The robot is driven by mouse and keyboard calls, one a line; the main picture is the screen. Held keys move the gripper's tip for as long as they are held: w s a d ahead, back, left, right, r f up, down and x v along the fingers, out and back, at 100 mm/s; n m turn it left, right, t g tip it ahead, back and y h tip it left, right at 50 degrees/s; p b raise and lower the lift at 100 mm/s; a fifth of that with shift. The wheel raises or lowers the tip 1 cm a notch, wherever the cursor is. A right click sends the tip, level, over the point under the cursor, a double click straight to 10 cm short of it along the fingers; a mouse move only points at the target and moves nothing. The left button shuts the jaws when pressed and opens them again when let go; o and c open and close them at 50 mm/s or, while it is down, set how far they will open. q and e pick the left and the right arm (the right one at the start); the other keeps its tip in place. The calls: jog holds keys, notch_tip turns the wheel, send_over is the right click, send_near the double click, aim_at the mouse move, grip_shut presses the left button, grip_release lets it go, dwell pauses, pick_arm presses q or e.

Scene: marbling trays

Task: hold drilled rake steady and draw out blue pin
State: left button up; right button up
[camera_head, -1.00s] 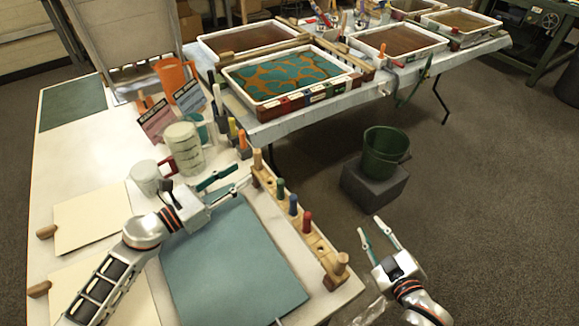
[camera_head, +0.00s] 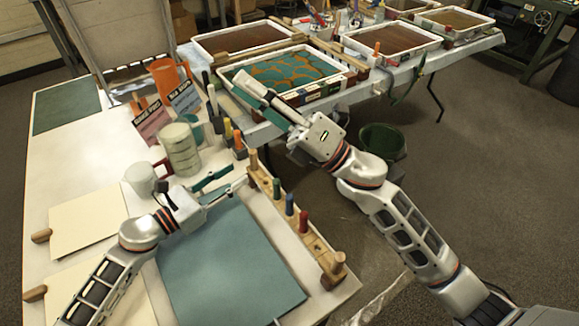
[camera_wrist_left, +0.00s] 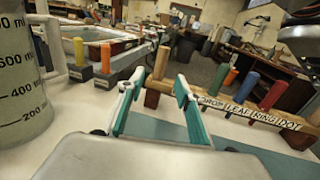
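The drilled rake (camera_head: 314,245) is a wooden bar along the table's right edge with a wooden post at each end. Green, blue (camera_head: 289,205) and red pins stand upright in it; the blue pin is in the middle and also shows in the left wrist view (camera_wrist_left: 247,87). My left gripper (camera_head: 235,182) is open at the rake's far end. In the left wrist view, the far post (camera_wrist_left: 160,62) shows between its fingers; I cannot tell whether they reach around it. My right gripper (camera_head: 246,86) is above and beyond the rake, seen side-on, clear of the pins.
A teal sheet (camera_head: 225,262) lies left of the rake. Cups, a measuring jug and small coloured-handled tools stand near the far end. Marbling trays (camera_head: 262,100) fill the table behind. A green bucket (camera_head: 381,140) stands on the right, partly behind my right arm.

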aim_at(251, 164)
jog(key=s+a+r+n+g+h, duration=0.1)
jog(key=s+a+n+g+h, duration=0.2)
jog(key=s+a+n+g, duration=1)
jog(key=s+d+f+n+g+h, duration=0.25)
jog(key=s+f+n+h, duration=0.25)
jog(key=f+n+h, duration=0.35)
jog(key=w+d+f+n+t+h, duration=0.3)
jog(key=w+d+f+t+h, duration=0.1)
jog(key=w+d+f+h, duration=0.3)
jog(key=w+d+t+h, duration=0.1)
jog(key=w+d, duration=0.1)
jog(key=d, duration=0.1)
jog(key=w+d+t+h, duration=0.1)
jog(key=w+d+h, duration=0.1)
jog(key=d, duration=0.1)
jog(key=w+d+t+h, duration=0.1)
jog(key=w+d, duration=0.1)
jog(key=d, duration=0.1)
jog(key=shift+w+d+f, duration=0.25)
jog(key=shift+w+d, duration=0.05)
jog(key=shift+d, duration=0.05)
pick_arm(q)
jog(key=shift+w+d, duration=0.1)
pick_arm(e)
jog(key=shift+w+d+h, duration=0.2)
jog(key=shift+d+h, duration=0.05)
pick_arm(q)
jog(key=shift+x, duration=3.8)
